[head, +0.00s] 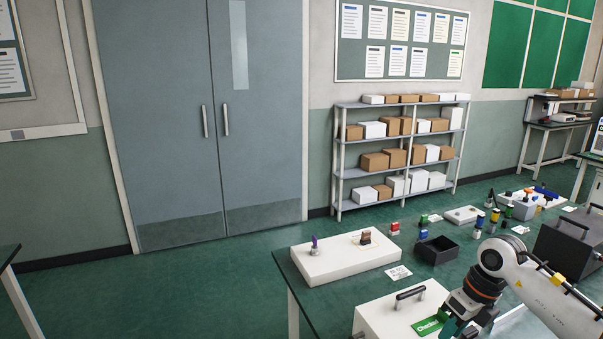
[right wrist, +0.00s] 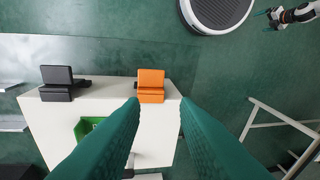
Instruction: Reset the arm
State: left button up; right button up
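My right arm comes in from the right in the head view, with its gripper (head: 456,322) low over the near table, by a white case (head: 385,312) with a dark handle and a green label. In the right wrist view the right gripper (right wrist: 160,102) has its two green fingers wide apart with nothing between them. An orange latch (right wrist: 151,86) on the case edge lies beyond the fingertips. My left gripper (right wrist: 266,20) shows small at the top right of the right wrist view, its fingers apart and empty. It is out of the head view.
The case also has a black latch (right wrist: 62,83). On the table are a white board (head: 340,262) with stamps, a black open box (head: 437,250) and a dark case (head: 570,245). Shelves (head: 400,150) with boxes stand at the wall. Floor left of the table is clear.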

jog(key=s+a+t+y, duration=0.15)
jog(key=a+y, duration=0.65)
jog(key=a, duration=0.9)
jog(key=s+a+r+m+t+y, duration=0.2)
jog(key=a+r+m+t+y, duration=0.5)
jog(key=r+m+t, duration=0.15)
jog(key=s+d+f+m+t+h, duration=0.1)
jog(key=d+f+m+t+h, duration=0.25)
jog(key=d+m+h, duration=0.6)
jog(key=s+d+f+m+t+h, duration=0.1)
jog(key=d+f+m+t+h, duration=0.45)
jog(key=m, duration=0.85)
jog(key=s+f+m+g+h, duration=0.4)
jog(key=s+f+g, duration=0.2)
jog(key=g, duration=0.1)
jog(key=s+f+m+g+y, duration=0.15)
jog(key=s+f+g, duration=0.3)
jog(key=s, duration=0.45)
jog(key=s+f+m+g, duration=0.2)
jog(key=s+f+g, duration=0.25)
jog(key=s, duration=0.45)
notch_tip(320, 180, down, 26)
jog(key=s+g, duration=0.1)
jog(key=g, duration=0.1)
jog(key=s+d+f, duration=0.2)
jog(key=s+f, duration=1.4)
jog(key=shift+s+d+g, duration=0.15)
jog(key=shift+s+g, duration=0.2)
jog(key=shift+g, duration=0.05)
